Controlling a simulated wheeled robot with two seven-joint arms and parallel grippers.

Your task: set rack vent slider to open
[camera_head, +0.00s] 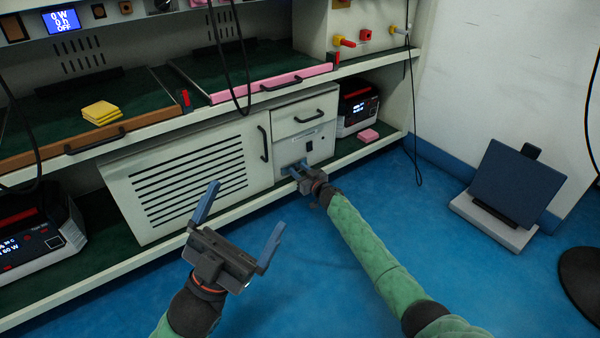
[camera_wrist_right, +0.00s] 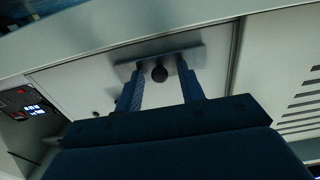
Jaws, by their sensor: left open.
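A grey slider plate with a dark round knob (camera_wrist_right: 159,73) is on the light front panel (camera_wrist_right: 85,70), in the right wrist view. My right gripper (camera_wrist_right: 161,84) is open, with its blue fingers on either side of the knob and gaps showing between them and it. In the head view the right gripper (camera_head: 302,168) is at the low front of the cabinet (camera_head: 288,152), below a black switch, and hides the knob there. My left gripper (camera_head: 238,222) is open and empty, in front of the louvred panel (camera_head: 190,180).
Power units stand on the lower shelf at the right (camera_head: 358,106) and left (camera_head: 38,235). A pink pad (camera_head: 368,136) lies near the right unit. Cables hang in front of the shelves. A dark panel on a stand (camera_head: 505,185) is on the blue floor at right.

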